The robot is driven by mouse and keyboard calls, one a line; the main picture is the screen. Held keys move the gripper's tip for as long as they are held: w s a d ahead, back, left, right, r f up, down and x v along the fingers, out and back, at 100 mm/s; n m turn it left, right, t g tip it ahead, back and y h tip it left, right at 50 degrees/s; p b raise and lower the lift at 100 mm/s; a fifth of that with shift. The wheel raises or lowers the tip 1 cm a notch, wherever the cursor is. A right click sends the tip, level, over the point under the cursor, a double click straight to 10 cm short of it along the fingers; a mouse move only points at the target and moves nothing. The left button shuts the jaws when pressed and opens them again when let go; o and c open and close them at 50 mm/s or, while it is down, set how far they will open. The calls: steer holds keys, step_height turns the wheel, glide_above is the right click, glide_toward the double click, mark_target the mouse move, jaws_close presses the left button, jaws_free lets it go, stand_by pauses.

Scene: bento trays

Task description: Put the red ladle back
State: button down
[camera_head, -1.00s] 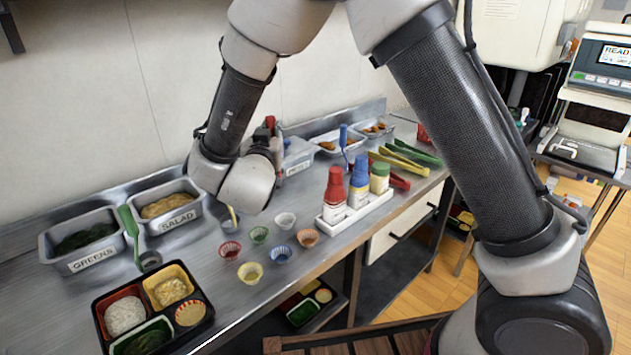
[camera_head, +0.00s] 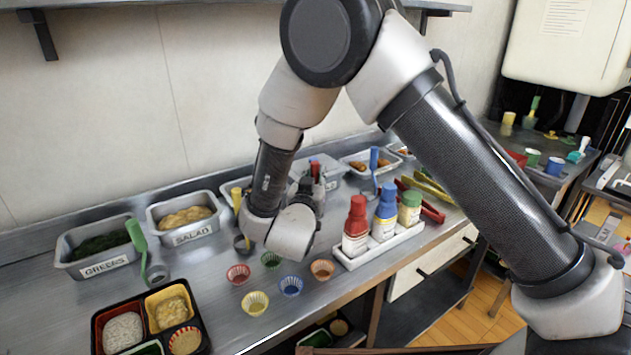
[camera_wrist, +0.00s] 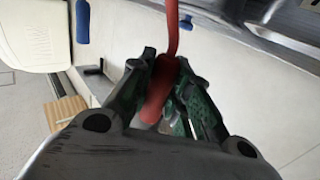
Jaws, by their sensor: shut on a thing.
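The red ladle (camera_wrist: 160,90) is between the green-black fingers of my gripper (camera_wrist: 166,80) in the wrist view. The fingers are shut on its thick red handle, and its thin red shaft runs up out of that view. In the head view my gripper (camera_head: 308,188) is over the back of the steel counter, in front of a labelled bin (camera_head: 332,184). A short piece of the red handle (camera_head: 316,171) shows above the fingers. The ladle's bowl is hidden behind my wrist or out of view.
A green ladle (camera_head: 138,236) and a yellow ladle (camera_head: 237,199) stand left of my wrist, near the greens bin (camera_head: 103,268) and salad bin (camera_head: 194,236). Paper cups (camera_head: 255,302) and a white bottle rack (camera_head: 380,251) are in front. A blue-handled utensil (camera_head: 374,158) stands right.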

steer(key=shift+f, duration=0.4)
steer(key=c, duration=1.3)
jaws_free()
